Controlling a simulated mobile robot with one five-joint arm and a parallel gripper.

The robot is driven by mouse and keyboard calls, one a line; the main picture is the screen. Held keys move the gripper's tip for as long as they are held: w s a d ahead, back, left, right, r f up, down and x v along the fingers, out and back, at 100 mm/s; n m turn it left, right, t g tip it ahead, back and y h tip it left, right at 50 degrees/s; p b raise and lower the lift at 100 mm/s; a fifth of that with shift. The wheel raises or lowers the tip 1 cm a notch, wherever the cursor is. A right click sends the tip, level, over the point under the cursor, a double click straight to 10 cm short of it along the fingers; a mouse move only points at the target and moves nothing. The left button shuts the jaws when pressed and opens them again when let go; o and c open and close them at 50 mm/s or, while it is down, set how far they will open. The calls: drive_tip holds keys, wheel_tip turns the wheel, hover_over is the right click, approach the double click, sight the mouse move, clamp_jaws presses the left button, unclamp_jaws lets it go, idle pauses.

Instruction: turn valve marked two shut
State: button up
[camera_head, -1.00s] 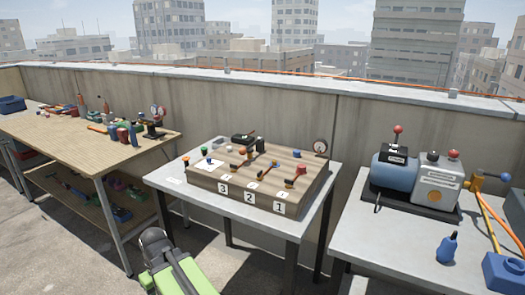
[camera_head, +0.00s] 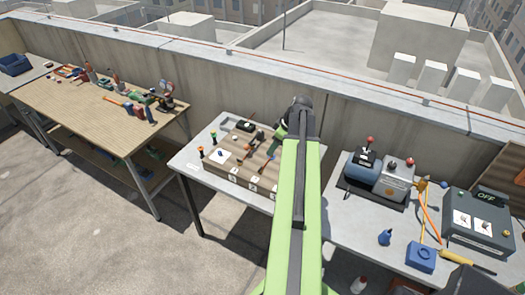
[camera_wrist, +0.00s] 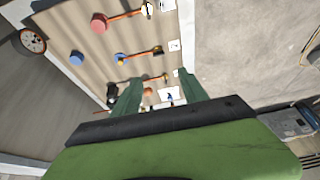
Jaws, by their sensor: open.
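The wooden valve board (camera_head: 215,168) sits on a small grey table. White labels 3, 2 and 1 run left to right on its front, with label two (camera_head: 253,188) in the middle. In the wrist view the middle lever (camera_wrist: 140,54), orange with a blue hub, appears to be valve two; its number is not readable there. A red-hubbed lever (camera_wrist: 124,16) lies above it and another lever (camera_wrist: 145,81) below. My gripper (camera_wrist: 156,95) is open and empty over the board, nearest the lower lever. In the head view my arm hides the board's right part and most of the gripper.
A gauge (camera_wrist: 32,40) stands at the board's back corner. A long wooden workbench (camera_head: 92,98) with tools is at left. At right, a grey table (camera_head: 345,222) carries a blue machine (camera_head: 362,172) and a grey box marked OFF (camera_head: 478,222). The parapet runs behind.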

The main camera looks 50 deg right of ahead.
drive_tip(key=b, duration=1.6)
approach(261, 168)
drive_tip(key=x, duration=0.7)
drive_tip(key=shift+w+a+f, duration=0.1)
drive_tip(key=shift+a+f, duration=0.05)
drive_tip(key=shift+f, duration=0.2)
drive_tip(key=shift+w+f+b, duration=0.25)
drive_tip(key=shift+f+b, duration=0.1)
drive_tip(key=shift+a+r, duration=0.1)
clamp_jaws()
